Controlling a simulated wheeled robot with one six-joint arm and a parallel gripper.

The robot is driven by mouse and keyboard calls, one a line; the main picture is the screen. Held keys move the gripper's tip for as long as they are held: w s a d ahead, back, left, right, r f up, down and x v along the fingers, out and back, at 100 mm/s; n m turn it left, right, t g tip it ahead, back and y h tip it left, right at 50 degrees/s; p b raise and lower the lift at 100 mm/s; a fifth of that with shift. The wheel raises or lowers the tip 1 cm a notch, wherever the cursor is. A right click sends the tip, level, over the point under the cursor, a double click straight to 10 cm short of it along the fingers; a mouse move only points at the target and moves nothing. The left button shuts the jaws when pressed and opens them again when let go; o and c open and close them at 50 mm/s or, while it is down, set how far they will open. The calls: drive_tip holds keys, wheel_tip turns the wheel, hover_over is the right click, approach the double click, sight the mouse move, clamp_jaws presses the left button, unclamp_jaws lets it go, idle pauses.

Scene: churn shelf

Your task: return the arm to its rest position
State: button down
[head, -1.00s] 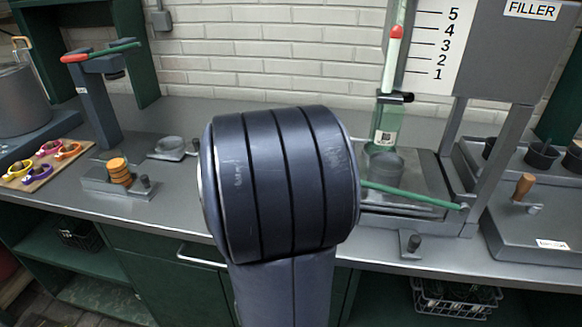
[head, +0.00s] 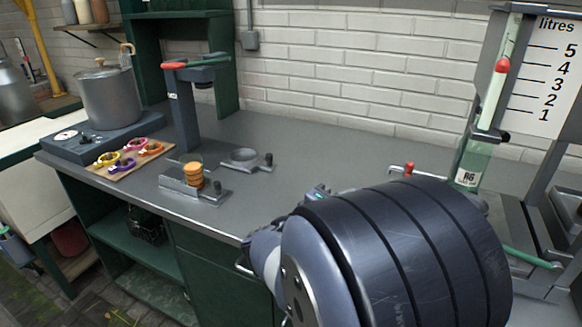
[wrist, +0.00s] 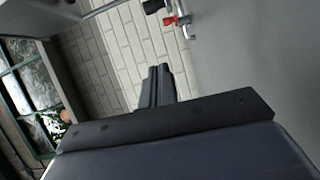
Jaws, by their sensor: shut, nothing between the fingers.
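My arm fills the lower right of the head view, with a large dark ribbed joint (head: 420,250) closest to the camera. Lighter parts of my arm show beside it on the left, over the counter's front edge. My gripper's fingers (wrist: 157,86) show in the wrist view, close together with nothing between them. They point towards white brick wall and touch nothing that I can see. The gripper itself cannot be made out in the head view.
The grey counter (head: 300,148) has clear room mid-length. On it stand a pot (head: 108,95), a board of coloured rings (head: 125,158), a press with a red-tipped lever (head: 185,105), and a holder with orange discs (head: 193,176). The filler's glass tube (head: 492,95) stands right, near my arm.

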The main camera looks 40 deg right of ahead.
idle(0.3)
drive_tip(key=d, duration=0.9)
drive_tip(key=shift+w+d, duration=0.1)
drive_tip(key=shift+w, duration=0.15)
drive_tip(key=shift+s+d+p, duration=0.4)
drive_tip(key=shift+s+d, duration=0.05)
drive_tip(key=shift+s, duration=0.2)
drive_tip(key=shift+s+d+p, duration=0.35)
drive_tip(key=shift+s+d, duration=0.05)
drive_tip(key=shift+s, duration=0.2)
drive_tip(key=shift+s+d, duration=0.2)
drive_tip(key=shift+s, duration=0.35)
